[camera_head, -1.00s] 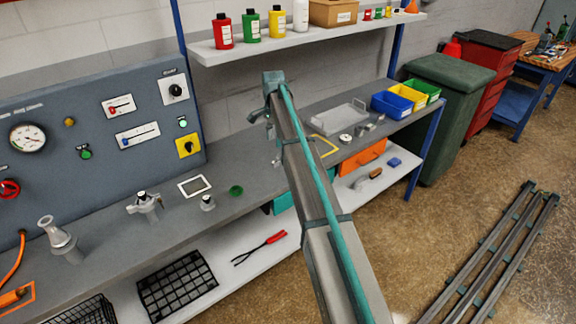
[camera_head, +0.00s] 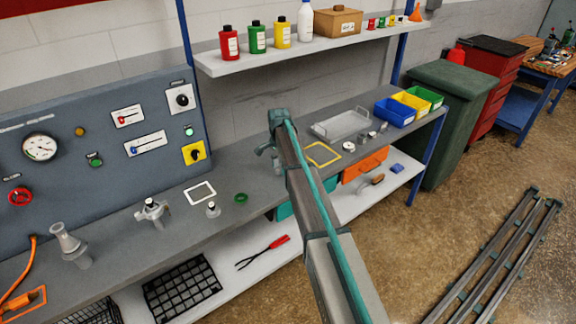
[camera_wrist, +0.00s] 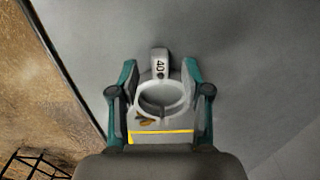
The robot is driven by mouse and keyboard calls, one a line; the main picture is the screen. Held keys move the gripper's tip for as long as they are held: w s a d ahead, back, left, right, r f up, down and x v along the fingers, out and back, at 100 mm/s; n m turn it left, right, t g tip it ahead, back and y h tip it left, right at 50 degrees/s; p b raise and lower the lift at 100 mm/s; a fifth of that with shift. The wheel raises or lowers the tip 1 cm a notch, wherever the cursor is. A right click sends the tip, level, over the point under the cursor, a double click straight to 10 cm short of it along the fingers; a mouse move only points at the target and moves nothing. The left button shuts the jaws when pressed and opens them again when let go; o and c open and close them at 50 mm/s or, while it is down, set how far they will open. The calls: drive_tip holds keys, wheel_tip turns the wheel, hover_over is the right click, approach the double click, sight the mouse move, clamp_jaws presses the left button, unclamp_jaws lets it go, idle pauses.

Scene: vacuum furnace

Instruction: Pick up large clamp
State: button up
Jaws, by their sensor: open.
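The large clamp (camera_wrist: 161,97) is a light grey ring with a tab marked "40" in the wrist view. It lies on the grey bench top, between the two teal fingers of my gripper (camera_wrist: 160,68). The fingers are open, one on each side of the ring; I cannot tell whether they touch it. In the head view my gripper (camera_head: 266,152) is low over the bench, and I cannot make out the clamp there.
A yellow outline (camera_head: 323,154) lies on the bench (camera_head: 262,190). A grey tray (camera_head: 340,125), small metal fittings (camera_head: 365,138) and coloured bins (camera_head: 394,112) stand to the right. A control panel (camera_head: 80,150) stands at the left. A shelf (camera_head: 290,52) runs above.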

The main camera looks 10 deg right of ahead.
drive_tip(key=shift+f, duration=0.4)
drive_tip(key=shift+c, duration=0.3)
clamp_jaws()
drive_tip(key=shift+r, duration=0.1)
